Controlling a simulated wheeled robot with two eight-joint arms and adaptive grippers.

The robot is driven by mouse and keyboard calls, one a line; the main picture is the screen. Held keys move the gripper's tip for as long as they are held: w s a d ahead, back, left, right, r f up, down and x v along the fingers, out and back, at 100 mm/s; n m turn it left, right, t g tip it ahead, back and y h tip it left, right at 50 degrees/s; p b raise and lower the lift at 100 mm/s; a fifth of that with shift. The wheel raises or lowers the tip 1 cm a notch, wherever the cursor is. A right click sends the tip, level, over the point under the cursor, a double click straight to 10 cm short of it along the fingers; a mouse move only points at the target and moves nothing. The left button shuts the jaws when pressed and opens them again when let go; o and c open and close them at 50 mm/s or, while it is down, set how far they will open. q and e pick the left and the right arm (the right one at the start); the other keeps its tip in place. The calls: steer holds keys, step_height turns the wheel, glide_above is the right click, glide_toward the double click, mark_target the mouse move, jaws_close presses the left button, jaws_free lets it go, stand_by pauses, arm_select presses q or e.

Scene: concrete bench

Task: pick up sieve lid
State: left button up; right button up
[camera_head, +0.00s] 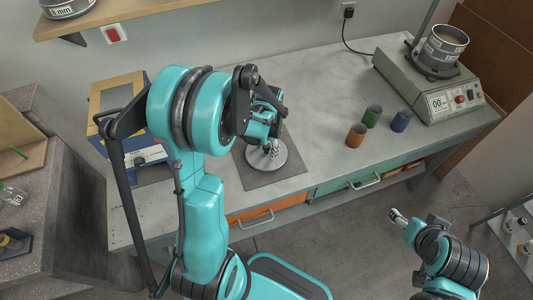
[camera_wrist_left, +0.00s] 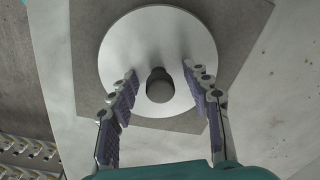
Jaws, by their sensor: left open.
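The sieve lid is a round, pale metal disc (camera_head: 289,165) with a dark knob in its middle. It lies on a grey square mat (camera_head: 262,180) on the bench. The wrist view shows the lid (camera_wrist_left: 130,45) from above, with its knob (camera_wrist_left: 159,85) between and just beyond the fingertips. My left gripper (camera_wrist_left: 160,82) is open and empty, its two fingers spread on either side of the knob. In the head view the left gripper (camera_head: 272,148) hangs over the lid and hides part of it. My right gripper (camera_head: 397,216) is away from the bench, at lower right.
Three small cups, orange (camera_head: 356,135), green (camera_head: 372,116) and blue (camera_head: 401,120), stand right of the mat. A sieve shaker (camera_head: 425,85) carries a sieve (camera_head: 444,45) at the back right. A blue and yellow box (camera_head: 110,95) stands at left. The bench middle (camera_head: 320,100) is clear.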

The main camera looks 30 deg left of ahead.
arm_select(q)
jaws_close()
steer(key=shift+r, duration=0.15)
